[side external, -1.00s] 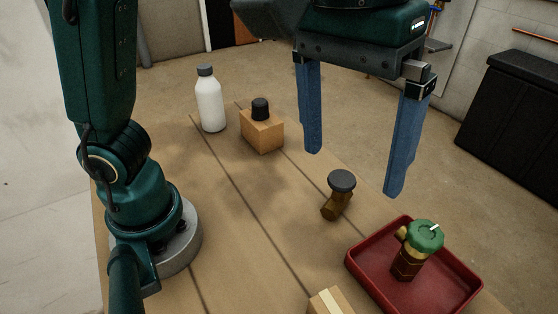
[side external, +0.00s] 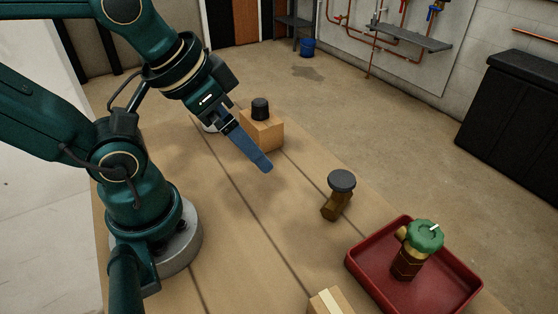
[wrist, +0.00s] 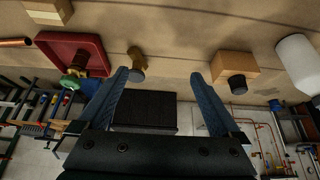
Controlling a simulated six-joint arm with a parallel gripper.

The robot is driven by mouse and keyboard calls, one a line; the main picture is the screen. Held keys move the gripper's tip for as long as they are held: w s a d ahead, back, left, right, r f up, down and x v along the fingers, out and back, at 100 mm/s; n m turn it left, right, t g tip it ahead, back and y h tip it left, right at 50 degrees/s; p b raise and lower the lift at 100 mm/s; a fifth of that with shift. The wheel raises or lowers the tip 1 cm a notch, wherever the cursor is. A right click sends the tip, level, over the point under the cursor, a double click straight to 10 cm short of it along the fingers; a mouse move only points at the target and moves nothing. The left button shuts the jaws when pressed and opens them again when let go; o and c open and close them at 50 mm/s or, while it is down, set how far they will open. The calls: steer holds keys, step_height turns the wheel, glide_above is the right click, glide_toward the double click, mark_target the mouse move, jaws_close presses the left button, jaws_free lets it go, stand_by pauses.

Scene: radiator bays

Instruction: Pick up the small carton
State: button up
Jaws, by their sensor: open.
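The small carton (side external: 328,302), tan with a pale tape strip, sits at the bottom edge of the side view, partly cut off. In the wrist view the carton (wrist: 48,10) is at the top left corner, also cut off. My gripper (side external: 266,168) is above the table in front of the wooden block, well away from the carton; its fingers overlap in the side view. In the wrist view my gripper (wrist: 160,75) has its blue fingers wide apart with nothing between them.
A red tray (side external: 365,270) holds a green-capped brass valve (side external: 410,258). A brass valve with a grey cap (side external: 338,195) stands mid-table. A wooden block with a black knob (side external: 265,135) is farther back. A white bottle (wrist: 298,62) is beside it, mostly hidden in the side view.

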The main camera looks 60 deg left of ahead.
steer(key=shift+c, duration=0.3)
steer(key=shift+c, duration=0.5)
